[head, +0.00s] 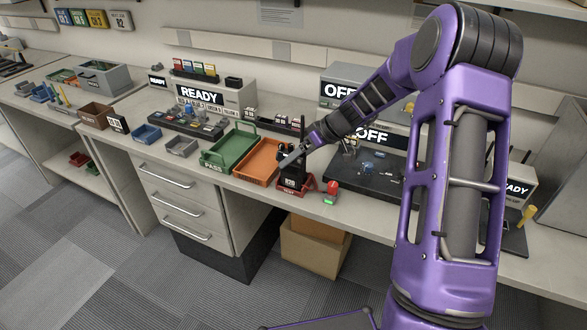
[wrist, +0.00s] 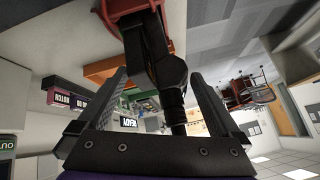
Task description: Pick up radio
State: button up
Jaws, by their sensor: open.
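A black radio (head: 292,172) stands in a red cradle (head: 298,190) at the front of the bench, just right of the orange tray. My gripper (head: 291,155) is open at the upper part of the radio. In the wrist view, the radio (wrist: 158,52) with its dark antenna lies between the two spread fingers of my gripper (wrist: 158,76). Whether a finger touches it, I cannot tell. The red cradle (wrist: 118,12) shows at the top of that view. My arm comes in from the right in the head view and hides part of the bench.
An orange tray (head: 258,174) and a green tray (head: 207,165) stand left of the radio. A small device with a red knob and green light (head: 332,192) stands close on its right. A black board (head: 365,190) lies further right. Cardboard boxes (head: 318,250) stand under the bench.

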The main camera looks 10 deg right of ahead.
jog(key=shift+w+a+f, duration=0.1)
jog(key=shift+a+f, duration=0.05)
jog(key=shift+f, duration=0.05)
grip_shut()
dwell(0.4)
